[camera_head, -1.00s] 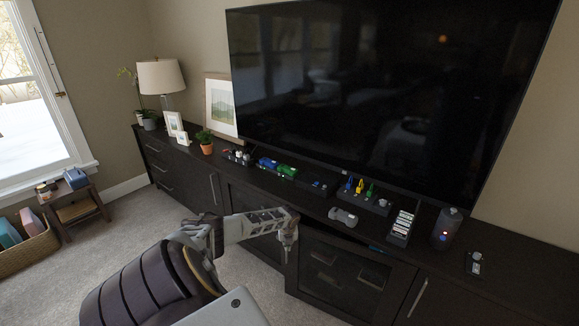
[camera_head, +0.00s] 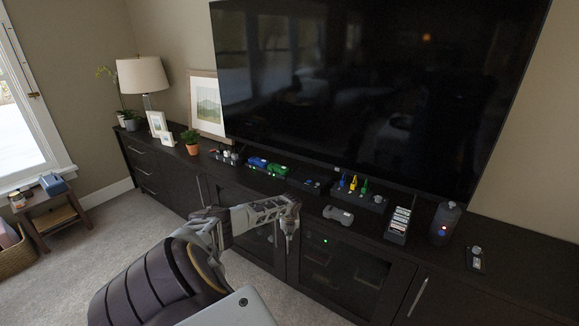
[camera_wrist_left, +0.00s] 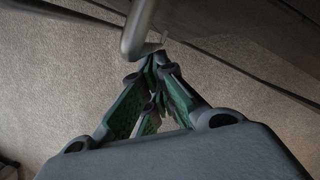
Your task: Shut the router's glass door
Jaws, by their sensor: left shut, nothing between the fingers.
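The router's glass door (camera_head: 345,278) is the dark-framed right-hand glass door of the long cabinet, below the TV. It looks flush with the cabinet front, with no clear gap along its top. A small green light shows through the upper glass; the router's body is too dark to make out. My left gripper (camera_head: 290,238) is shut and empty at the door's left edge. In the left wrist view its green-padded fingers (camera_wrist_left: 158,75) are together, right beside a metal bar handle (camera_wrist_left: 138,30); I cannot tell whether they touch it. My right gripper is out of view.
The dark cabinet top holds a grey game controller (camera_head: 338,215), a remote holder (camera_head: 399,224), a dark cylindrical speaker (camera_head: 445,224) and a tray of coloured items (camera_head: 358,198). Another glass door (camera_head: 250,240) is to the left. Carpet (camera_head: 110,240) lies clear at left.

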